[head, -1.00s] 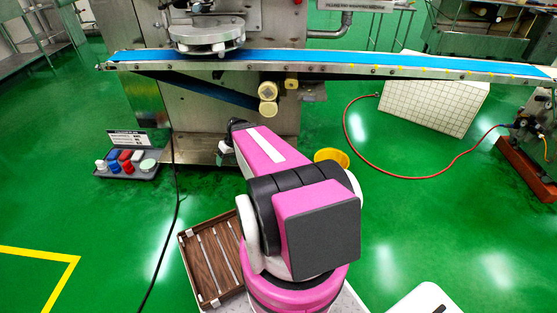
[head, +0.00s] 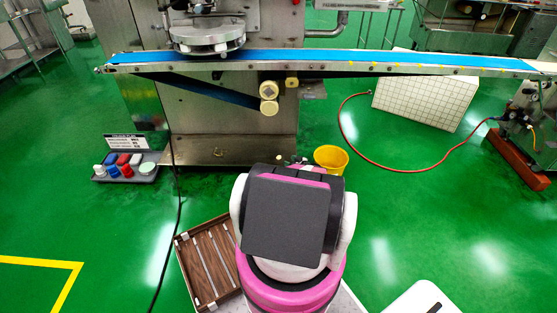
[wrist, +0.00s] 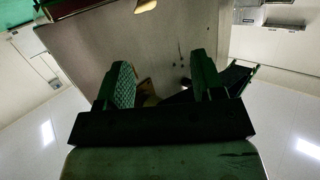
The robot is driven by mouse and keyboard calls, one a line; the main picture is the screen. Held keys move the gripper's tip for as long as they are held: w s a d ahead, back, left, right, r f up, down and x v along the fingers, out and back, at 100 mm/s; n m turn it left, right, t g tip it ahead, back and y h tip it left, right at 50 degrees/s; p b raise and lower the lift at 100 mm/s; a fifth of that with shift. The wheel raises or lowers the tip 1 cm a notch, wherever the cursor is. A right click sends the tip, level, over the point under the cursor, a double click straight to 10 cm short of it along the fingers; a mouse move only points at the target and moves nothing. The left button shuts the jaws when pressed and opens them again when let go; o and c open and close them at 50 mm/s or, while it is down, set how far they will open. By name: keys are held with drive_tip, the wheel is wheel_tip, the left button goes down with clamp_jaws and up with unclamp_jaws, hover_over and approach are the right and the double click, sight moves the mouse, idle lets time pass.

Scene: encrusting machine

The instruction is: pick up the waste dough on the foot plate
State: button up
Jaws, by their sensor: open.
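The steel foot plate (head: 235,147) juts out low at the base of the machine in the head view. My arm hides the area in front of the plate's right part, and my gripper is mostly hidden there. In the wrist view my gripper (wrist: 165,83) is open, its two dark fingers spread apart in front of a grey surface. A dim tan shape shows between them, and I cannot tell what it is.
A yellow bucket (head: 331,158) stands right of the foot plate. A grey tray of coloured items (head: 125,172) lies on the floor to the left. The blue conveyor belt (head: 350,60) crosses above. A black cable runs down the plate's left side. A wooden crate (head: 181,262) is near my base.

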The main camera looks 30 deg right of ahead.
sight(279, 157)
drive_tip(key=shift+t+h, duration=0.3)
drive_tip(key=w, duration=0.1)
drive_tip(key=w+f, duration=0.1)
drive_tip(key=w, duration=0.1)
drive_tip(key=w+f, duration=0.1)
drive_tip(key=shift+w+d+f, duration=0.15)
drive_tip(key=shift+w+d, duration=0.1)
drive_tip(key=shift+d, duration=0.1)
drive_tip(key=shift+a+f+x, duration=0.15)
drive_tip(key=shift+x, duration=1.2)
drive_tip(key=shift+a+f+x, duration=0.2)
drive_tip(key=shift+x, duration=1.15)
drive_tip(key=shift+s, duration=0.2)
drive_tip(key=c, duration=1)
